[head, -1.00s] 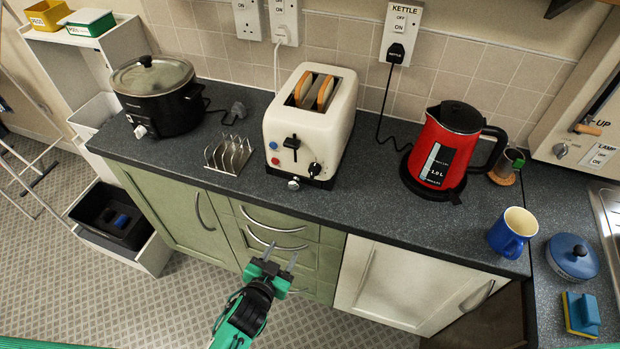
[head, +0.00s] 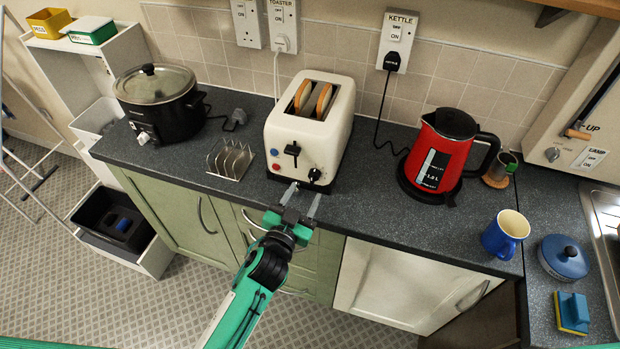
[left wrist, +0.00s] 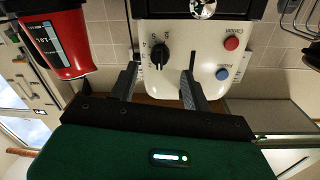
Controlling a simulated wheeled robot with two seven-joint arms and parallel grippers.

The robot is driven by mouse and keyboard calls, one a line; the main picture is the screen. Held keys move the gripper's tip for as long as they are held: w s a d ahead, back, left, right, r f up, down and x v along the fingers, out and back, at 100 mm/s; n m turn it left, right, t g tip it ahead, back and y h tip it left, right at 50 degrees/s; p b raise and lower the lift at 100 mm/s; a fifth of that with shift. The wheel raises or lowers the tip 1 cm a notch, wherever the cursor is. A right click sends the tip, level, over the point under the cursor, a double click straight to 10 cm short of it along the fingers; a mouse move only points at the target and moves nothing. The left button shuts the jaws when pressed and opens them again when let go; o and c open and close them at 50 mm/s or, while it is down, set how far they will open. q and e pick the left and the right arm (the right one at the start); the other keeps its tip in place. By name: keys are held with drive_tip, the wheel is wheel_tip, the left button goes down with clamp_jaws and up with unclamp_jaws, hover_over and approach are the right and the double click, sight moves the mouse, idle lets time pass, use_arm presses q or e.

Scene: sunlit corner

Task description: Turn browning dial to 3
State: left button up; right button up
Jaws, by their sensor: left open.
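The cream toaster (head: 318,128) stands on the dark worktop with two slices of bread in its slots. Its black browning dial (head: 314,174) is low on the front, at the right. In the left wrist view the dial (left wrist: 160,54) shows with small marks around it; I cannot read its setting surely. My left gripper (head: 303,197) is open and empty, just in front of the toaster's lower front. In the left wrist view its fingers (left wrist: 158,80) are spread to either side below the dial, apart from it. My right gripper is not in view.
A toast rack (head: 231,160) and black slow cooker (head: 158,105) stand left of the toaster. A red kettle (head: 440,150) stands right. Red Cancel (left wrist: 231,44) and blue (left wrist: 222,74) buttons sit beside the dial. A blue mug (head: 504,236) is near the worktop edge.

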sight(311, 181)
use_arm(q)
drive_tip(key=x, duration=0.4)
drive_tip(key=shift+p, duration=0.4)
drive_tip(key=shift+w+d, duration=0.2)
drive_tip(key=shift+w, duration=0.3)
drive_tip(key=c, duration=1)
